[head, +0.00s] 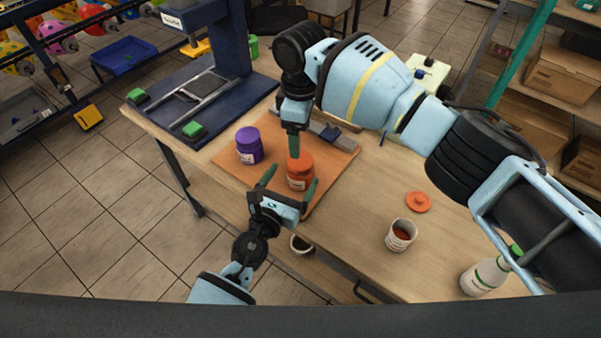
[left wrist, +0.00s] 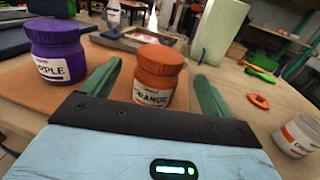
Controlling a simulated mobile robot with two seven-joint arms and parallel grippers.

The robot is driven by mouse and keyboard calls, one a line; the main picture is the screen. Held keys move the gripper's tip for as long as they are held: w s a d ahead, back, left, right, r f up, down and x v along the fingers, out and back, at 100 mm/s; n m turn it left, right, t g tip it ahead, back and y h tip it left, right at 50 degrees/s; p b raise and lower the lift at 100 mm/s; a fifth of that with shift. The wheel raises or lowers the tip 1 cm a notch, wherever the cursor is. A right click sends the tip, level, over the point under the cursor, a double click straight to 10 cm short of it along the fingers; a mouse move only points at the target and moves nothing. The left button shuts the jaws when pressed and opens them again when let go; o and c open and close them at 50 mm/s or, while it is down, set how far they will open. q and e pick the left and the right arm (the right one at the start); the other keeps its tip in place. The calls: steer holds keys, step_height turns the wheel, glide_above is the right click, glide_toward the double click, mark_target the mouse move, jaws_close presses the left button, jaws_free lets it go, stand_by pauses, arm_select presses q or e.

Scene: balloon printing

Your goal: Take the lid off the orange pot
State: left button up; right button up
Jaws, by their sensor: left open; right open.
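The orange pot (head: 300,183) stands upright on an orange-brown board (head: 235,158), with its orange lid (head: 299,163) on top. In the left wrist view the lid (left wrist: 160,58) sits on the pot (left wrist: 153,92), label facing me. My left gripper (head: 290,182) is open, its green fingers one on each side of the pot; no clear contact shows. My right gripper (head: 294,146) comes from above and points down at the lid. In the head view its fingers overlap the lid's far edge, and I cannot tell whether they touch it. Its jaws are open.
A purple pot (head: 249,146) stands left of the orange one on the same board. A dark blue press (head: 222,90) stands at the back left. The table (head: 350,232) is clear front-centre.

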mark_target(294, 174)
arm_select(q)
steer(key=shift+x, duration=1.85)
